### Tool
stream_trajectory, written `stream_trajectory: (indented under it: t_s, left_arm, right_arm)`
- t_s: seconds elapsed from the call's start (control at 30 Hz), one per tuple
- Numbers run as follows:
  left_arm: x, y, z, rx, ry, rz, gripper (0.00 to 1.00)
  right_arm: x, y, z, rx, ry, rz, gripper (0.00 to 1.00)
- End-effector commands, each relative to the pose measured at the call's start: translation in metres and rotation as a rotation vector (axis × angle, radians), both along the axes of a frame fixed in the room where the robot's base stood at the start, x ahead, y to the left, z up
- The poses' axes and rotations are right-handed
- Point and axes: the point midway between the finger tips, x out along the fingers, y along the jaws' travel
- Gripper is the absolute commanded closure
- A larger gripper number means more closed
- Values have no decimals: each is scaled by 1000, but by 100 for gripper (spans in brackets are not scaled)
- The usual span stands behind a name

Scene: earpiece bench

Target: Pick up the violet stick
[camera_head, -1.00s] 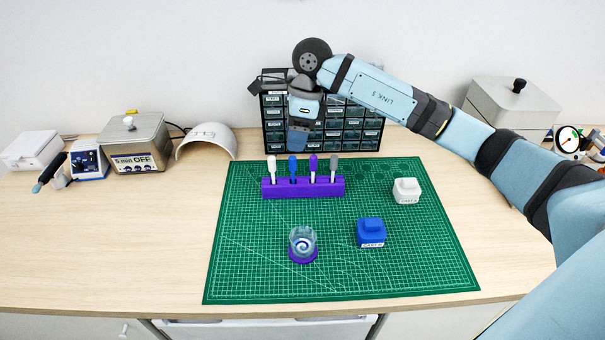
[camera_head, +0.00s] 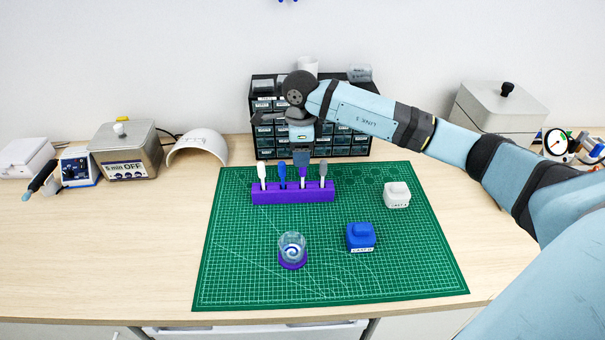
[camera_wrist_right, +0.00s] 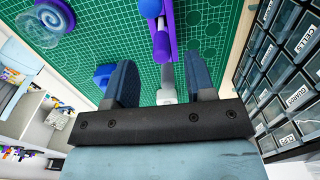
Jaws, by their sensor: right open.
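The violet stick (camera_head: 303,177) stands upright in the violet rack (camera_head: 292,197), between the blue stick (camera_head: 282,176) and the grey stick (camera_head: 323,174). A white stick (camera_head: 262,176) stands at the rack's left end. My right gripper (camera_head: 301,160) points down just above and behind the violet stick, partly covering its top. In the right wrist view the open fingers (camera_wrist_right: 161,85) are apart; the grey stick (camera_wrist_right: 167,78) shows between them, and the violet stick's top (camera_wrist_right: 161,44) shows beyond. I cannot tell the height gap. My left gripper is out of view.
The green mat (camera_head: 410,260) carries a glass jar on a violet base (camera_head: 292,250), a blue block (camera_head: 360,237) and a white block (camera_head: 397,195). A drawer cabinet (camera_head: 350,145) stands close behind the rack. The mat's front is clear.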

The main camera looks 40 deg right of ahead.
Motion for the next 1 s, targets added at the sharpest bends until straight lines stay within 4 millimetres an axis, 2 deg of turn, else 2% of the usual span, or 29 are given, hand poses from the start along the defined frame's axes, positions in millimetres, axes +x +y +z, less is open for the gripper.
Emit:
stream_trajectory:
  t_s: [0.23, 0.53, 0.57, 0.77, 1.0]
  left_arm:
    - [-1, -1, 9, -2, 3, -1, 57]
    - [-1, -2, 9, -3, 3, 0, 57]
    - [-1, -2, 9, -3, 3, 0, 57]
    - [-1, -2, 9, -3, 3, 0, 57]
    - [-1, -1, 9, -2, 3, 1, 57]
  right_arm:
    - [-3, -4, -35, 0, 4, -1, 50]
    - [-2, -4, -41, 0, 0, 0, 50]
    - [-2, -4, -41, 0, 0, 0, 55]
    - [-2, -4, -41, 0, 0, 0, 100]
    - [-2, -4, -40, 0, 0, -1, 100]
